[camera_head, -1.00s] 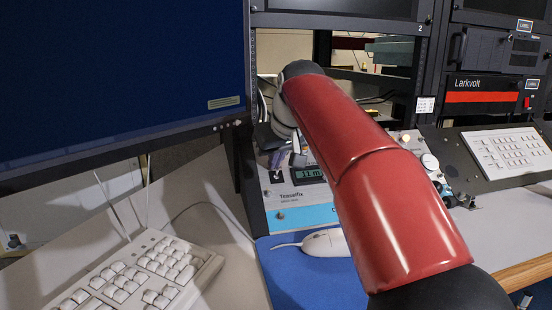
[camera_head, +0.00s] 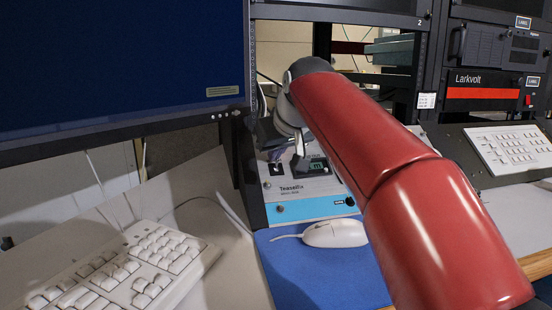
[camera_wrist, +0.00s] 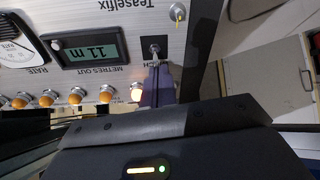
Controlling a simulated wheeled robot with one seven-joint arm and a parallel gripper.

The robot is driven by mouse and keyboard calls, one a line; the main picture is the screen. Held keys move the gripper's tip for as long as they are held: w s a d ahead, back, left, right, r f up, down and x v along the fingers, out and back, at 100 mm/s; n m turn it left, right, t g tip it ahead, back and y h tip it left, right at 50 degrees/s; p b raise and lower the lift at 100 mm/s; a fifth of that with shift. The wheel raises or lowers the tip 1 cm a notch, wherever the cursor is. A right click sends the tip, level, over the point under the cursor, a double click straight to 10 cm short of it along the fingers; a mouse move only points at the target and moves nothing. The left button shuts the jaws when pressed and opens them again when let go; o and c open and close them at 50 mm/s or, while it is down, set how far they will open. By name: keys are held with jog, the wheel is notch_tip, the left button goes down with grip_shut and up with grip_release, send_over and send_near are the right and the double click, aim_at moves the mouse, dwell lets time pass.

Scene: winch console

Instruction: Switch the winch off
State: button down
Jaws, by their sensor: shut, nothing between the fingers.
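The winch console panel (camera_head: 325,207), marked Teaselfix, stands behind the blue mat and shows upside down in the wrist view (camera_wrist: 110,20). Its winch toggle switch (camera_wrist: 155,48) is a small metal lever on a dark plate, with a partly covered label ending in "CH". My gripper (camera_wrist: 158,75) is shut and empty, its purple-grey fingertips right at the lever; I cannot tell whether they touch it. In the head view, my gripper (camera_head: 275,153) is small and partly hidden by my wrist, just above the switch plate (camera_head: 276,169). The metres-out display (camera_wrist: 82,51) reads 11 m.
A row of orange lamps (camera_wrist: 77,95) lines the panel, the one nearest my fingers glowing, with a rate gauge (camera_wrist: 15,45) beside the display. A monitor (camera_head: 120,70), white keyboard (camera_head: 125,265) and mouse (camera_head: 335,233) lie around the front. My red arm covers the console's right part.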

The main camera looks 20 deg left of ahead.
jog(key=shift+s+d+f+t+b, duration=0.15)
jog(key=shift+f+t+b, duration=0.15)
jog(key=shift+b, duration=1.05)
jog(key=shift+s+d+t+y+b, duration=0.15)
jog(key=shift+s+t+y+b, duration=0.1)
jog(key=shift+t+y+b, duration=0.6)
jog(key=shift+b, duration=0.4)
jog(key=shift+s+d+b, duration=0.15)
jog(key=shift+s+b, duration=0.15)
jog(key=shift+s+d+b, duration=0.3)
jog(key=shift+s, duration=0.2)
jog(key=shift+s+h, duration=0.1)
jog(key=shift+h, duration=0.15)
jog(key=shift+d, duration=0.15)
